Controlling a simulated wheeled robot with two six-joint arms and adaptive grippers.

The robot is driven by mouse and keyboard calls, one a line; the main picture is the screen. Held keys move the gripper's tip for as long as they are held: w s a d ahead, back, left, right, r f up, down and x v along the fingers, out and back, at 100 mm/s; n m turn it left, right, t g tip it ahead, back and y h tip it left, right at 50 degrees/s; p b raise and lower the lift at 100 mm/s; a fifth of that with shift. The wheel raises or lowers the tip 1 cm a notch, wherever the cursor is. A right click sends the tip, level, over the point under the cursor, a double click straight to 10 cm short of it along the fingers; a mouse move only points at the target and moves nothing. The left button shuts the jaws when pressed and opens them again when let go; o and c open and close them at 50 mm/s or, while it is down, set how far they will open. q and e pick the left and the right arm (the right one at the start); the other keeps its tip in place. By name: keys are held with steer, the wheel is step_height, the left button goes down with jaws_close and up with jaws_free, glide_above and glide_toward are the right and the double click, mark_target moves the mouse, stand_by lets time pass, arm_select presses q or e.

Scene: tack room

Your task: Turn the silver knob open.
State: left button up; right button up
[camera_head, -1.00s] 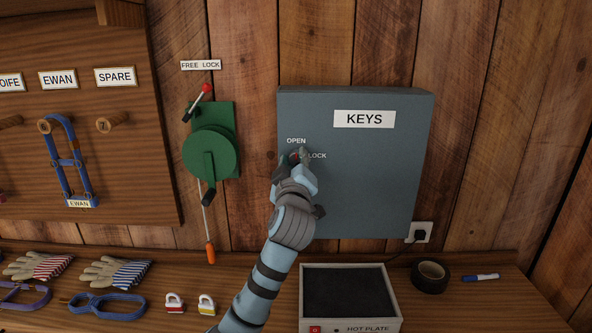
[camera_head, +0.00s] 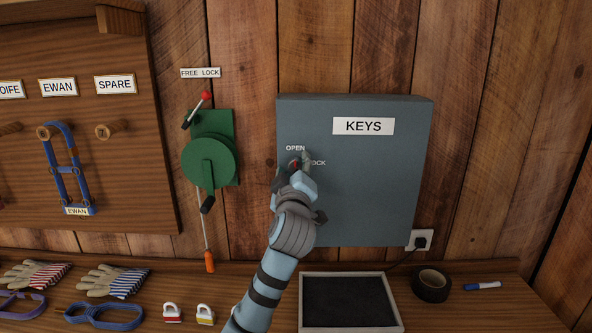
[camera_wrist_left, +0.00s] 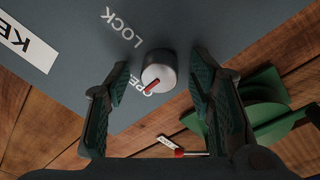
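The silver knob (camera_wrist_left: 158,72) sits on the front of the grey key cabinet (camera_head: 370,190). Its red pointer line points to the word OPEN in the left wrist view. The word LOCK is on another side of the knob. My left gripper (camera_wrist_left: 160,88) is open, with one finger on each side of the knob and a visible gap to both. In the head view my left gripper (camera_head: 292,170) covers most of the knob and part of LOCK. My right gripper is in neither view.
A green winch (camera_head: 209,158) with a red-tipped lever hangs left of the cabinet. A plug and socket (camera_head: 421,240) are at the cabinet's lower right.

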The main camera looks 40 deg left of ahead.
arm_select(q)
steer(key=v, duration=1.2)
steer(key=shift+w, duration=0.1)
